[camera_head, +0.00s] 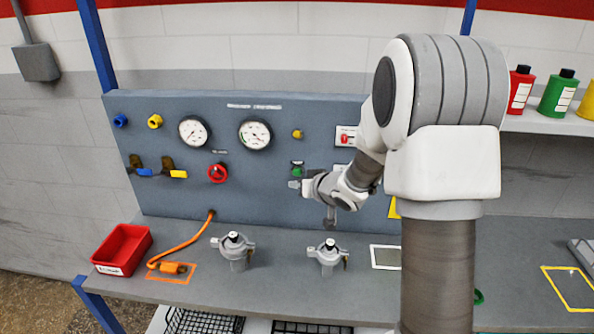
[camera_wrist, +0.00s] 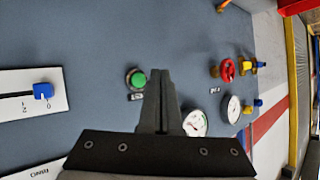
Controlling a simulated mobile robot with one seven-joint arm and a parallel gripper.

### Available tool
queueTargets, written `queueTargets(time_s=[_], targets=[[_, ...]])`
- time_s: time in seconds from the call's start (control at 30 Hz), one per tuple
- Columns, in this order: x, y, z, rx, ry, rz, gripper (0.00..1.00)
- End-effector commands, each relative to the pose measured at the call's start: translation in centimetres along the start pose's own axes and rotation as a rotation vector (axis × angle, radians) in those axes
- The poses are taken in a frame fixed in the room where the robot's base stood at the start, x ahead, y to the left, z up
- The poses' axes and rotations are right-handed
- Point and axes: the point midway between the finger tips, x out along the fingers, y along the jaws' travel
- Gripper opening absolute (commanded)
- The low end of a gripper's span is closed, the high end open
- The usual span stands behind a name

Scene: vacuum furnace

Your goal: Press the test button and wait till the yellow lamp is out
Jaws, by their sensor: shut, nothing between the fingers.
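The green button (camera_head: 297,170) sits in a dark surround on the grey upright panel, and it also shows in the wrist view (camera_wrist: 136,78). A small yellow lamp (camera_head: 297,134) is above it on the panel; I cannot tell whether it is lit. The lamp is hidden in the wrist view. My gripper (camera_head: 292,184) is shut and empty, in front of the panel just below the button in the head view. In the wrist view its closed tips (camera_wrist: 160,73) lie just right of the button, apart from it in the picture. Contact is not visible.
A red handwheel (camera_head: 217,173), two gauges (camera_head: 254,135) and blue and yellow valve handles (camera_head: 178,174) are on the panel. A blue switch (camera_wrist: 43,91) is on a white plate. Two grey regulators (camera_head: 328,254), an orange hose (camera_head: 183,240) and a red bin (camera_head: 123,249) are on the bench.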

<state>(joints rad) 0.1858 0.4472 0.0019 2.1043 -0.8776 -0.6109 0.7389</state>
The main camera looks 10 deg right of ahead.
Motion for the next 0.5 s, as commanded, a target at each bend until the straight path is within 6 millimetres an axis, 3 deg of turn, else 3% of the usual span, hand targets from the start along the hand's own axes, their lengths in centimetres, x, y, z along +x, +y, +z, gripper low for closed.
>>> queueTargets(time_s=[0.17, 0.5], targets=[[1.2, 0.9, -1.1, 0.001, 0.000, 0.001, 0.00], [1.9, 1.4, -1.4, 0.001, 0.000, 0.000, 0.00]])
